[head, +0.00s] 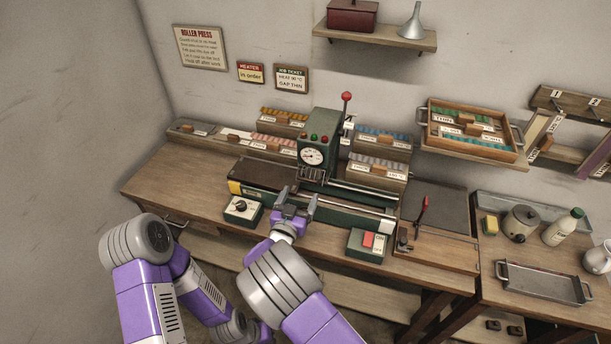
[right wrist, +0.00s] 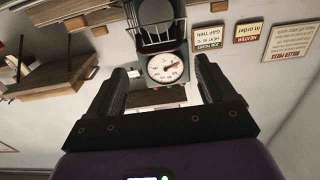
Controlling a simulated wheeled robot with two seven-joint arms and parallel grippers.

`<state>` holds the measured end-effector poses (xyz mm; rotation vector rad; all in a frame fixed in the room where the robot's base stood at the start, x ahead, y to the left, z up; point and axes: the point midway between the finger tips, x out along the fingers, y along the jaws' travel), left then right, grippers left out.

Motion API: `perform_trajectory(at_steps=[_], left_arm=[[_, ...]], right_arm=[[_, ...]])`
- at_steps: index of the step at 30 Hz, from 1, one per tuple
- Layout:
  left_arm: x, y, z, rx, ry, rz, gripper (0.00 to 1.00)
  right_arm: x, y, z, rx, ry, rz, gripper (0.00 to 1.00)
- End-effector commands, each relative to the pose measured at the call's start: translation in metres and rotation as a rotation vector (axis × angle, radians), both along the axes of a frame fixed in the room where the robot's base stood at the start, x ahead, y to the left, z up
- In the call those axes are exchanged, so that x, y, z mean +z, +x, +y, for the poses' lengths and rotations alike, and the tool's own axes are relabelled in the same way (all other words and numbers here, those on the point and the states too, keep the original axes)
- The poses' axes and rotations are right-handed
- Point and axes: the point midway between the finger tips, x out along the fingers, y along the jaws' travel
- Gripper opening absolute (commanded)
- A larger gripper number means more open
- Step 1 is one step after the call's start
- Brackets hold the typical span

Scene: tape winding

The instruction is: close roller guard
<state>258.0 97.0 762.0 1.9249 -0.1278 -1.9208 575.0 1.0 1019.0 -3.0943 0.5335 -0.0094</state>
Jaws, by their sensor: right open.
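The roller press (head: 323,130) is a green machine with a round dial (head: 312,156) and a red-knobbed lever (head: 346,97), standing at the back of the bench. A dark barred guard (head: 313,174) sits just below the dial. In the right wrist view, which is upside down, the guard's thin bars (right wrist: 157,27) show above the dial (right wrist: 166,67). I cannot tell how far the guard stands open. My right gripper (head: 298,201) is open and empty, in front of and below the guard, apart from it. Its fingers (right wrist: 160,70) frame the dial. My left gripper is out of view.
A control box with a black knob (head: 241,209) stands left of my right gripper. A red-switch box (head: 368,244) stands to its right. Racks of labelled strips (head: 378,170) flank the press. The wooden bench (head: 165,185) is clear at left.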

Motion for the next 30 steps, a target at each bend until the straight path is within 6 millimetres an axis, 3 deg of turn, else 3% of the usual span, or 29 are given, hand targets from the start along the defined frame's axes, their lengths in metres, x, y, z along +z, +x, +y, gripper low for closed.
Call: perform_trajectory(at_steps=[10, 21, 30], left_arm=[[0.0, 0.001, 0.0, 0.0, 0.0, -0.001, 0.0], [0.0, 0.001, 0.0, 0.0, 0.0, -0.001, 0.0], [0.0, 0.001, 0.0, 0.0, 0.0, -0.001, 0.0]], right_arm=[[-0.001, 0.048, -0.019, -0.002, -0.001, 0.001, 0.83], [-0.001, 0.056, -0.021, -0.001, 0.0, 0.003, 0.83], [-0.001, 0.056, -0.022, -0.002, 0.0, 0.003, 0.42]])
